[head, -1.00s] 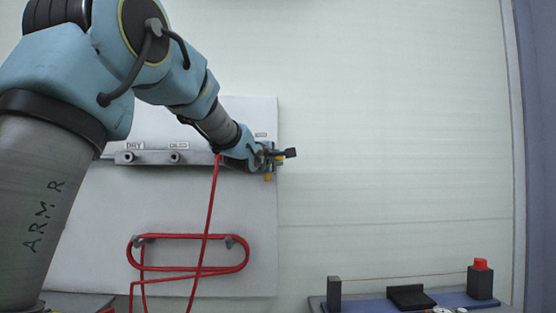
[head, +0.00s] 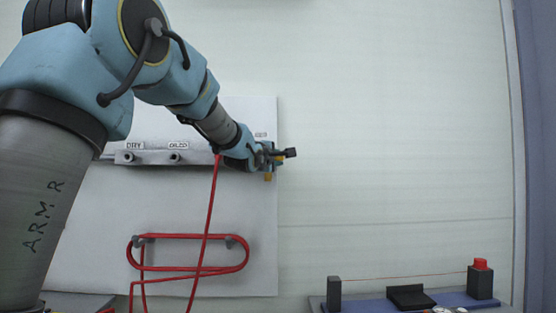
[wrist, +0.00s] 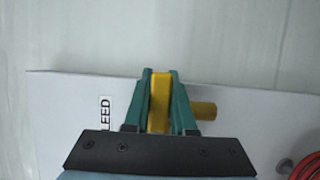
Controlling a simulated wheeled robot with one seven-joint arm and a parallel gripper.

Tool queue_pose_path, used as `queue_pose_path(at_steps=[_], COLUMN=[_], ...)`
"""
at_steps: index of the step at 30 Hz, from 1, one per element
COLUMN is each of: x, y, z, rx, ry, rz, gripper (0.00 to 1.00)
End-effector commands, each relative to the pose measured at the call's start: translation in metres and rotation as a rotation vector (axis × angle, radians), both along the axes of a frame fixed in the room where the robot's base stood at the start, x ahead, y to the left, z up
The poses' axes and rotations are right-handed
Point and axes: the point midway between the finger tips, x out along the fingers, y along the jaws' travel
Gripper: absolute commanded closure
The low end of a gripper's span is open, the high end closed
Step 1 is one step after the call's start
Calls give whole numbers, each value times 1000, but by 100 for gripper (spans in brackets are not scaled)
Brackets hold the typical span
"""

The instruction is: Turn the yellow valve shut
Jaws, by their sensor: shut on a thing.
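The yellow valve (wrist: 159,101) shows in the wrist view as an upright yellow handle between the green fingers of my gripper (wrist: 160,100). A yellow stub (wrist: 203,111) sticks out to the right of the right finger. My gripper is shut on the handle. In the head view my gripper (head: 276,157) is at the right edge of the white panel, with a bit of the yellow valve (head: 268,177) showing below it. Most of the valve is hidden there behind my gripper.
The white panel (head: 190,205) carries a grey pipe (head: 200,158) with labels reading DRY and OILED. A red hose (head: 188,269) hangs coiled on pegs below and rises to the pipe. A low bench (head: 455,301) stands at the lower right. The wall to the right is bare.

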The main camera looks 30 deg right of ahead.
Motion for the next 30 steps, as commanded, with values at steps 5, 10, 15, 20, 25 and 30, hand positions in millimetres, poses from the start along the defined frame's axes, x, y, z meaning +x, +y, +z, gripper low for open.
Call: queue_pose_path(at_steps=[5, 10, 15, 20, 25, 30], x=[0, 1, 2, 4, 5, 8], y=[1, 2, 3, 7, 11, 17], z=[0, 5, 12, 20, 27, 34], rx=[-37, -123, -250, -390, -536, -683], ry=[20, 59, 118, 181, 250, 319], rz=[1, 2, 2, 2, 1, 0], gripper=[100, 100, 100, 100, 100, 100])
